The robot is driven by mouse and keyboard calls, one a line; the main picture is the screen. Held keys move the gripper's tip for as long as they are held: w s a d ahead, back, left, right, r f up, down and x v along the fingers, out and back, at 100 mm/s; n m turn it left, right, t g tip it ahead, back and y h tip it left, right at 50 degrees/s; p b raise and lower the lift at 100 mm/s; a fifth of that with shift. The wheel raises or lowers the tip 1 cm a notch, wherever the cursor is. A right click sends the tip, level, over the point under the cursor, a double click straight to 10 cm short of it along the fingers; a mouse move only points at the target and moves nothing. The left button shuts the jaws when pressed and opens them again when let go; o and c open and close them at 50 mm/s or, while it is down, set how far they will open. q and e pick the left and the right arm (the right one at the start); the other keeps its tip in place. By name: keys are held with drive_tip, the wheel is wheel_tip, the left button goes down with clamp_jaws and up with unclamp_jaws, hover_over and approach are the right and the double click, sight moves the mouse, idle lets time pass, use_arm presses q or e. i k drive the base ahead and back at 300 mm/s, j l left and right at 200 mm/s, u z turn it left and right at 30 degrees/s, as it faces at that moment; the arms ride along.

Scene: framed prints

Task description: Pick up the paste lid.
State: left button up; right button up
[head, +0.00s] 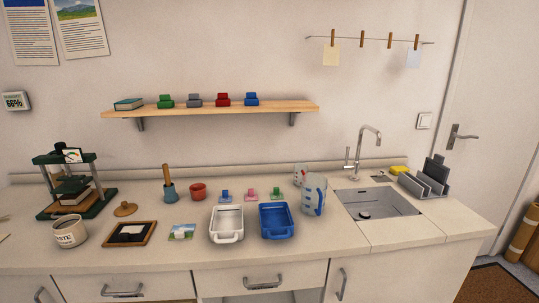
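The paste lid looks to be the round wooden lid with a small knob (125,209), lying on the counter at the left. It is behind and to the right of a white pot (69,232) whose printed label reads partly "ASTE". The pot looks open at the top. The lid and the pot are apart. Neither of my grippers shows in the head view.
A green press (72,188) stands behind the pot. A dark framed tray (130,234) lies in front of the lid. A blue holder with a wooden handle (169,190) and a red bowl (198,191) stand to its right. White (227,239) and blue trays (276,235) are further right.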

sight(126, 209)
drive_tip(key=u, duration=1.45)
